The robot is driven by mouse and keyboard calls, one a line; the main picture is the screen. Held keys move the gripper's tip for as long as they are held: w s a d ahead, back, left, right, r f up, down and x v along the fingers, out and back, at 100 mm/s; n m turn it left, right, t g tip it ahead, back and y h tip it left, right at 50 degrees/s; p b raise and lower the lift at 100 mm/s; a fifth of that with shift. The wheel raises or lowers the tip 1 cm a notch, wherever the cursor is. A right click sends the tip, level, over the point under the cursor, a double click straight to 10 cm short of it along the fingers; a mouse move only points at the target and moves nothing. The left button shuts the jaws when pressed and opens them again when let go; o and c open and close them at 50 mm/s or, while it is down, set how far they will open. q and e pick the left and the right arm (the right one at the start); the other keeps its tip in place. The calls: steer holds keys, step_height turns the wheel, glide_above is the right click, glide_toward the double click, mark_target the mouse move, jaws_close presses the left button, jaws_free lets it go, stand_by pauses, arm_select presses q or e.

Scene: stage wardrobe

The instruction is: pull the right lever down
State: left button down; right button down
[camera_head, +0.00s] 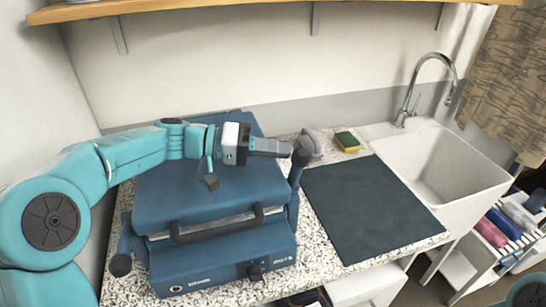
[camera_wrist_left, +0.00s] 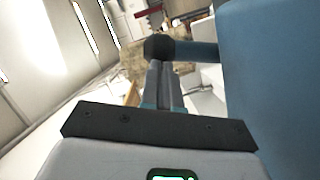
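The blue press-like machine (camera_head: 215,195) stands on the speckled counter. Its right lever (camera_head: 295,185) points up at the machine's right side and ends in a dark round knob (camera_head: 301,157). The left lever (camera_head: 125,240) is low, its black knob (camera_head: 121,264) near the front left corner. My left gripper (camera_head: 270,147) reaches over the machine from the left, fingers together, tips right beside the right lever's knob. In the left wrist view the knob (camera_wrist_left: 158,47) sits just past the fingertips, on a blue bar (camera_wrist_left: 198,51); contact is unclear. My right gripper is out of view.
A dark mat (camera_head: 370,210) lies on the counter right of the machine. A sponge (camera_head: 347,141) and a grey rounded object (camera_head: 311,141) are behind it. A white sink (camera_head: 440,165) with a tap (camera_head: 408,105) is at right. A wooden shelf (camera_head: 270,5) runs overhead.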

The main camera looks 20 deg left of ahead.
arm_select(q)
steer(key=s+d+f+m+t+y+b, duration=0.1)
steer(key=s+d+f+m+b, duration=0.1)
steer(key=b, duration=1.1)
steer(key=shift+s+d+f+m+y, duration=0.4)
steer(key=shift+s+d+m, duration=0.35)
steer(key=shift+s+m, duration=0.75)
steer(key=v, duration=1.6)
steer(key=shift+s+r, duration=0.15)
steer(key=shift+a, duration=0.1)
steer(key=shift+s, duration=0.15)
